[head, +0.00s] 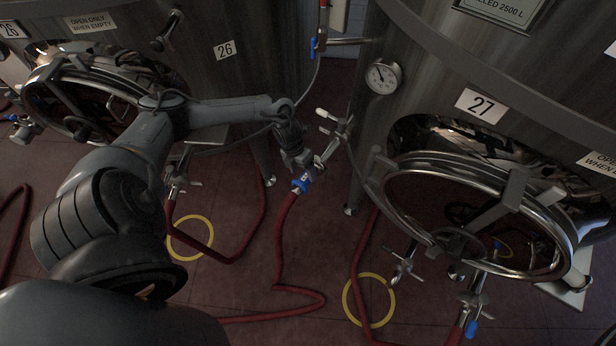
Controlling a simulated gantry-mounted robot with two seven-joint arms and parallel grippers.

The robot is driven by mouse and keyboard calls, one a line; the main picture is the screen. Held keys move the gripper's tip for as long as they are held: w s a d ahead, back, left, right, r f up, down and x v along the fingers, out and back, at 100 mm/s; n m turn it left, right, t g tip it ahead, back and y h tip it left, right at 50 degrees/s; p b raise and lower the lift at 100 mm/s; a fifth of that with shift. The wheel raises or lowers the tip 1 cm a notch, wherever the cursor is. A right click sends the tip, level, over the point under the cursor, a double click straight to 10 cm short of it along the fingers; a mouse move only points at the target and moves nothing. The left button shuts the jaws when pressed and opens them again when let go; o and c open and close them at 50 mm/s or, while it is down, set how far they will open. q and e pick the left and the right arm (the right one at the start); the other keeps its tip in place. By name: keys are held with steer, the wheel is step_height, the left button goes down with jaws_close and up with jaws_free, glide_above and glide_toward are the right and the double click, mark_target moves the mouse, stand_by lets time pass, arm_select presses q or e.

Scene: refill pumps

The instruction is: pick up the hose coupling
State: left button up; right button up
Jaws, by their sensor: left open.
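The hose coupling (302,183), with a blue collar, sits at the upper end of a red hose (281,232) in the middle of the view. My left gripper (301,167) is right at the coupling, reaching down from above. Its jaws are open, and the fingertips are small and dark against the coupling, so I cannot tell whether they touch it. My right gripper is not in view.
Steel tank 27 (481,105) with its round hatch (480,216) stands on the right. Tank 26 (224,50) stands on the left. Pipe valves (337,128) are close to the coupling. Yellow rings (369,300) mark the red floor, where more hoses lie.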

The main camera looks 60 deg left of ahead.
mark_target(304, 177)
arm_select(q)
steer(key=shift+x, duration=2.7)
steer(key=shift+s+a, duration=0.1)
steer(key=shift+a, duration=0.1)
steer(key=c, duration=1.2)
steer(key=shift+c, duration=0.9)
steer(key=shift+r, duration=0.1)
